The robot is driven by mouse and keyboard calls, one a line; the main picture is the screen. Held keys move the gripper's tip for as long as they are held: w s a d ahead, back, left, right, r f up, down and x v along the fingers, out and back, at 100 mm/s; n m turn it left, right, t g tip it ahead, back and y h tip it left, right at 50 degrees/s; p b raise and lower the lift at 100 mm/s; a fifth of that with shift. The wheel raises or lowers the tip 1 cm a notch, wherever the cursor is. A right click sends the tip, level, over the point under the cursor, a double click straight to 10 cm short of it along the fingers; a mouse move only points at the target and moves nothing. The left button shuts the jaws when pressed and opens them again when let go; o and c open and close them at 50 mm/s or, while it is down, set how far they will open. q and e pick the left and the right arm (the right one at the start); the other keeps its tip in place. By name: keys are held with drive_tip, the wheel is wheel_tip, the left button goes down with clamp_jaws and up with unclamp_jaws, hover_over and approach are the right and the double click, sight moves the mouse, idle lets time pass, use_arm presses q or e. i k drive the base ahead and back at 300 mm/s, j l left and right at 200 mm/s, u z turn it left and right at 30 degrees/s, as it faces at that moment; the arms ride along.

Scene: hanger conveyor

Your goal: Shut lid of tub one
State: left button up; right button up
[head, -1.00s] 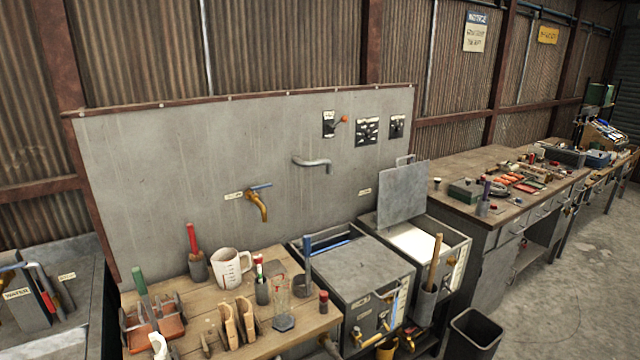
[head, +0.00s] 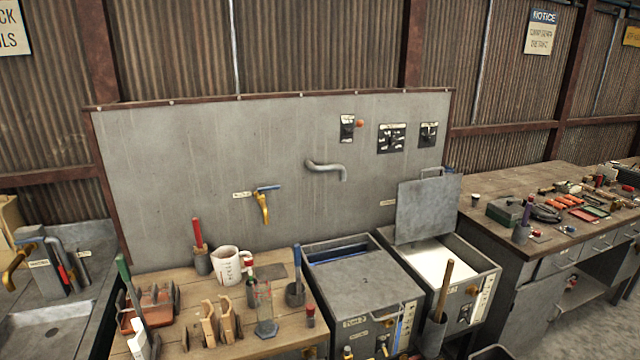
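Two grey metal tubs stand side by side in front of the grey panel. The left tub (head: 370,330) has a flat grey lid (head: 363,284) lying over most of its top, with a strip of blue showing at the back. The right tub (head: 486,290) is open. Its lid (head: 428,208) stands upright at the back left, with a handle on its top edge, and a pale, bright surface shows inside. The labels on the tub fronts are too small to read surely, so I cannot tell which is tub one. Neither gripper is in view.
A wooden bench (head: 185,286) at left holds a white mug (head: 229,264), a clear beaker and several tools. A wooden-handled tool (head: 441,290) stands in a holder before the right tub. A cluttered workbench (head: 490,190) adjoins at right. A sink (head: 50,330) is at far left.

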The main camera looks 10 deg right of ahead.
sight(426, 209)
drive_tip(key=l+u, duration=0.2)
drive_tip(key=l, duration=0.25)
drive_tip(key=l+u, duration=0.15)
drive_tip(key=l, duration=0.35)
drive_tip(key=l+u, duration=0.2)
drive_tip(key=l, duration=0.25)
drive_tip(key=k+l+u, duration=0.2)
drive_tip(key=l, duration=0.25)
drive_tip(key=l+u, duration=0.15)
drive_tip(key=l, duration=0.3)
drive_tip(key=k+l+u, duration=0.2)
drive_tip(key=l, duration=0.25)
drive_tip(key=k+l+u, duration=0.2)
drive_tip(key=l, duration=0.2)
drive_tip(key=i+l, duration=0.05)
drive_tip(key=i, duration=0.05)
